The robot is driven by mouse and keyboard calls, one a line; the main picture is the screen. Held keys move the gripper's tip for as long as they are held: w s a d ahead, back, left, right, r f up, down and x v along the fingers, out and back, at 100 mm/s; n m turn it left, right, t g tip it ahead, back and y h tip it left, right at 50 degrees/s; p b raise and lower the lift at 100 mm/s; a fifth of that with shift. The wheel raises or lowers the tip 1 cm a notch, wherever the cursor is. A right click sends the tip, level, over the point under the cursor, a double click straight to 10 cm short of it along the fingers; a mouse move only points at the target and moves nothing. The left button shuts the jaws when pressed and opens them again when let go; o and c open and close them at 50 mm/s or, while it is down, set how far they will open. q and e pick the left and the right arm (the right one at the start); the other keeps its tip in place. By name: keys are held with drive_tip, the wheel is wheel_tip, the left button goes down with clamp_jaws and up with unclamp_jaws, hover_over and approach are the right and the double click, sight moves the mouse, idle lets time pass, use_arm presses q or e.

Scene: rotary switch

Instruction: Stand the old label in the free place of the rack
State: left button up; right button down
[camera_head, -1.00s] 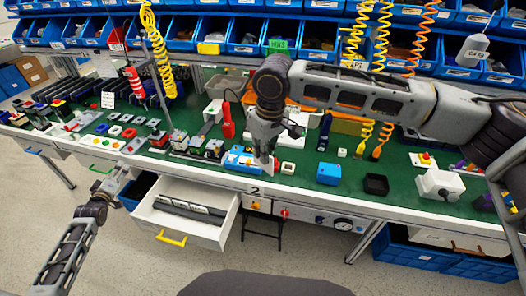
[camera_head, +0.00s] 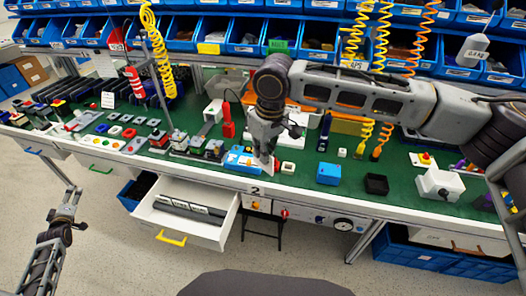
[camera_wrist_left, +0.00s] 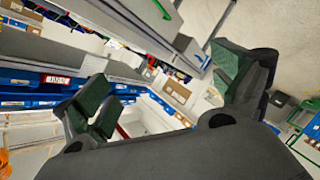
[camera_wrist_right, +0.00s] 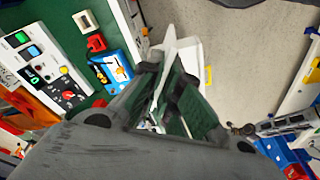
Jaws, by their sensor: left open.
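My right gripper (camera_head: 264,148) points down over the front edge of the bench, beside a blue device. It is shut on a thin white plate (camera_wrist_right: 169,46), which looks like the old label; any writing on it cannot be read. The plate's pale tip shows below the fingers in the head view (camera_head: 264,160). A long dark grey holder with pale pieces (camera_head: 190,209), perhaps the rack, lies in the open white drawer; its free place cannot be made out. My left gripper (camera_head: 66,213) is open and empty, over the floor left of the drawer.
The open drawer (camera_head: 222,232), with a yellow handle (camera_head: 171,238), juts out below the bench. The blue device (camera_head: 240,160), a blue box (camera_head: 328,174) and a black box (camera_head: 376,184) stand on the green bench top (camera_head: 300,180). Coiled hoses hang above.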

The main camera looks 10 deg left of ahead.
use_arm(q)
drive_tip(key=s+d+f+m+g+h, duration=0.2)
drive_tip(key=s+d+f+m, duration=0.15)
drive_tip(key=d+f, duration=0.6)
drive_tip(key=s+d+f+m+g+h, duration=0.15)
drive_tip(key=s+d+f, duration=0.35)
drive_tip(key=f, duration=0.7)
drive_tip(key=s+d+f+m+g+h, duration=0.1)
drive_tip(key=s+d+f+m, duration=0.2)
drive_tip(key=d+f, duration=0.7)
drive_tip(key=s+d+f+m+g+h, duration=0.2)
drive_tip(key=s+d+f+m, duration=0.3)
drive_tip(key=s+d+f, duration=0.3)
drive_tip(key=s+d+f+m+g+h, duration=0.2)
drive_tip(key=s+d+f+m+g, duration=0.2)
drive_tip(key=s+d, duration=1.2)
drive_tip(key=d+f+m, duration=0.2)
drive_tip(key=d+f, duration=0.2)
drive_tip(key=d, duration=0.1)
drive_tip(key=shift+s+f+m, duration=0.2)
drive_tip(key=shift+f+m, duration=0.1)
drive_tip(key=shift+f, duration=0.05)
drive_tip(key=shift+a, duration=0.1)
